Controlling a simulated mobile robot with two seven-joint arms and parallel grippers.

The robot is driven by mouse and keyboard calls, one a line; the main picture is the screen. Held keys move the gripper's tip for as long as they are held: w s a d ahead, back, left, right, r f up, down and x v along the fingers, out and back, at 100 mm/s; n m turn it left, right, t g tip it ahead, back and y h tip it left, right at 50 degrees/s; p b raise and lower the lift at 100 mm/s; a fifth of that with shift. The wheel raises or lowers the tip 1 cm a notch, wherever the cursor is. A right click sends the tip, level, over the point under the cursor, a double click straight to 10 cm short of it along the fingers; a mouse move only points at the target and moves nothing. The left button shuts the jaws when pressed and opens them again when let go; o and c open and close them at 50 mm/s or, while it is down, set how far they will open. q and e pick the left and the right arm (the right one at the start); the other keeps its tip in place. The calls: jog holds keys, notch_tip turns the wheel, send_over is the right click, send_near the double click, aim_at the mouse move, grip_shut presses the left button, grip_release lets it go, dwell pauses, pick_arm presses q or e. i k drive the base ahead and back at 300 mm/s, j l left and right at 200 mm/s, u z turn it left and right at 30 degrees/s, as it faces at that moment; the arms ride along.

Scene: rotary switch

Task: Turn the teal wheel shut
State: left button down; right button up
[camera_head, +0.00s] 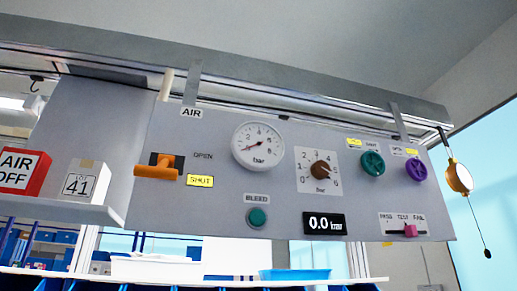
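The teal wheel (372,163) is mounted on the right part of the grey panel (225,190), left of a purple wheel (416,169). Two small labels sit above the teal wheel, a yellow one (354,142) on the left and a pale one on the right; their print is too small to read surely. A pale mark shows on the wheel's face, but its exact angle is hard to tell. Neither of my grippers is in view, and nothing covers the wheel.
The panel also carries an orange lever (156,172), a round gauge (258,146), a brown knob (321,170), a teal button (257,217) under BLEED, a 0.0 display (324,224) and a pink slider (410,231). A yellow pulley (459,177) hangs at right. Blue bins lie below.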

aim_at(373, 163)
jog(key=z, duration=0.4)
jog(key=i+l+z, duration=0.1)
jog(key=z, duration=0.65)
jog(key=i+z, duration=0.1)
jog(key=z, duration=0.25)
jog(key=i+z, duration=0.15)
